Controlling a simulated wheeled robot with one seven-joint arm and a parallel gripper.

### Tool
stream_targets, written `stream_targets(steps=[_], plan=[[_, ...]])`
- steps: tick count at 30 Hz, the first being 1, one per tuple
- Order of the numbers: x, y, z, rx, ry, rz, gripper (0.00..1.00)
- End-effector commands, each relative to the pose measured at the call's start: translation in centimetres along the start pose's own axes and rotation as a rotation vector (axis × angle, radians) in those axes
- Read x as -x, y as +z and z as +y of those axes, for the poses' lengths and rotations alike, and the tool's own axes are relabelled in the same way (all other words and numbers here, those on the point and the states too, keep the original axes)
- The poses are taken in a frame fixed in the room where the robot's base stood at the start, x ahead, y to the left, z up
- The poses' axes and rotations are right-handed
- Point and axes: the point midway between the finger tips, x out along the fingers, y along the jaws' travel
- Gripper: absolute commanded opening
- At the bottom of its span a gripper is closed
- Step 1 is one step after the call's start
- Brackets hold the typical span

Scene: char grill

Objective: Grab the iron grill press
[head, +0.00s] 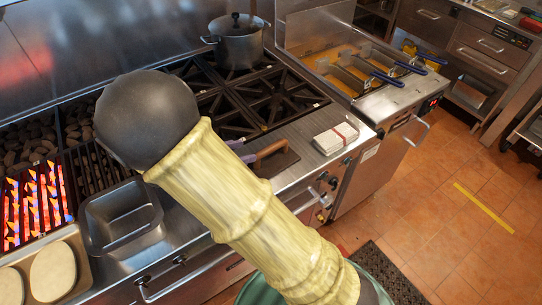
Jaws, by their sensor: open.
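The iron grill press (280,163) lies on the steel ledge in front of the burners, right of my arm in the head view. It has a dark flat plate and a brown handle on top. My yellow-sleeved arm with its dark round joint crosses the middle and hides most of my gripper. Only a small grey-purple part of what looks like my gripper (242,149) shows past the sleeve, close to the left end of the press handle. It is open. I cannot tell whether it touches the handle.
A lidded pot (238,45) stands on the back burners. A white folded stack (335,139) lies right of the press. Fryer baskets (362,76) are at the upper right. A steel pan (122,215) and the glowing grill (36,205) are at left.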

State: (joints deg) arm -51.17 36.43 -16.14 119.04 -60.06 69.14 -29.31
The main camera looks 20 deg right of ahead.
Motion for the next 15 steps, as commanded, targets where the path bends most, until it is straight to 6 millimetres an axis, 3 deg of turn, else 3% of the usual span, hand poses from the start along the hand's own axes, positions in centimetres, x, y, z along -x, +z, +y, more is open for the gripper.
stream_targets(steps=[7,15], plan=[[-4.3,0.0,-0.1,0.000,-0.003,-0.001,0.45],[-5.4,0.0,-0.1,0.000,0.000,0.001,0.45]])
